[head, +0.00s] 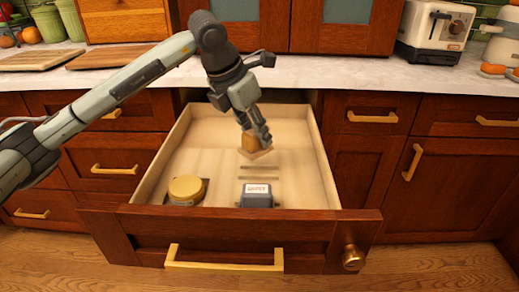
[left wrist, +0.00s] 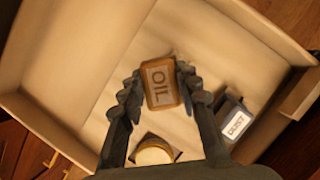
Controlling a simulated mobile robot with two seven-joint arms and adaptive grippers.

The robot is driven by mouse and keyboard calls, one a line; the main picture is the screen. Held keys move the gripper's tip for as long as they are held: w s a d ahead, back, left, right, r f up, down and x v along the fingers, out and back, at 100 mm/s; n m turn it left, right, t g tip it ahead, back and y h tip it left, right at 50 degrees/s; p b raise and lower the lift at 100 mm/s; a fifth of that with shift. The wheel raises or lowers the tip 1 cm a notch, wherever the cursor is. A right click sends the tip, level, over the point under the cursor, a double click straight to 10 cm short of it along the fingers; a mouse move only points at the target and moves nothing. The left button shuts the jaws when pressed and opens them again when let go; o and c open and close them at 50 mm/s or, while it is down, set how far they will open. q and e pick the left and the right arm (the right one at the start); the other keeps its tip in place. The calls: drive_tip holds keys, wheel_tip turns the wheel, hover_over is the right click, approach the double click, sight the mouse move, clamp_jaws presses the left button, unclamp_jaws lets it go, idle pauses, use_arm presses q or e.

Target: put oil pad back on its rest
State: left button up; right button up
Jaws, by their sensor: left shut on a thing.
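The oil pad is a brown-orange block with a pale label reading OIL, clear in the left wrist view (left wrist: 161,83). In the head view the oil pad (head: 249,142) is partly covered by fingers. My left gripper (head: 257,140) is shut on it, one finger on each side, and holds it inside the open drawer, towards the back. Both fingers also show in the left wrist view (left wrist: 158,88). Two thin dark strips (head: 259,173) lie on the drawer floor in front of the pad; I cannot tell whether they are its rest. My right gripper is not in view.
A grey-blue block with a white label (head: 257,195) stands near the drawer front. A round yellow item (head: 186,189) sits on a dark base at front left. The pale drawer walls (head: 322,160) surround them.

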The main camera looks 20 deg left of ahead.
sight(259, 152)
use_arm(q)
drive_tip(key=shift+s+d+f, duration=0.25)
drive_tip(key=shift+d+f, duration=0.2)
wheel_tip(259, 152, down, 3)
drive_tip(key=shift+f, duration=0.35)
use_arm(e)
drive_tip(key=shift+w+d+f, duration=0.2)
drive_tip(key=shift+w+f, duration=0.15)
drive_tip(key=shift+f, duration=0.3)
use_arm(q)
drive_tip(key=shift+f, duration=0.1)
